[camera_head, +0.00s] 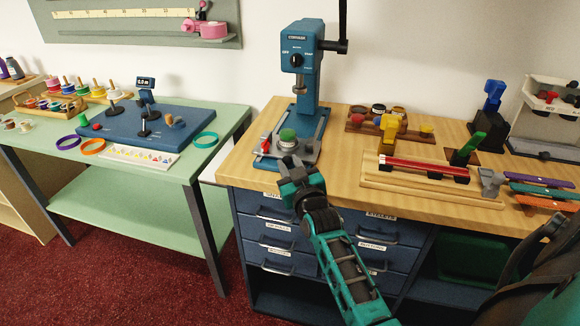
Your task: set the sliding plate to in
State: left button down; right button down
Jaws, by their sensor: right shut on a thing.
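The blue press (308,70) stands on the wooden counter, with a dial on its head and a black lever at its right. The grey sliding plate (315,136) is at the press's base, jutting toward the front edge. A green-topped round piece (287,135) sits on it, forward of the press column. My right gripper (290,166) is at the front of the plate, shut on what appears to be its front end. The gripper hides the held part. My left gripper is out of view.
Blue drawers (275,246) are below the wooden counter (345,168). A block with capped pieces (375,122) and a wooden rack with a red bar (425,167) are right of the press. A green table (170,207) stands left.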

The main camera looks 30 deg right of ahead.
jog(key=w+d+b, duration=0.1)
jog(key=w+d, duration=0.1)
jog(key=d, duration=0.1)
jog(key=shift+w+d, duration=0.1)
jog(key=shift+w, duration=0.3)
jog(key=c, duration=0.9)
grip_release()
jog(key=shift+s, duration=0.1)
jog(key=p+v, duration=0.1)
jog(key=v, duration=1.2)
jog(key=shift+c, duration=0.4)
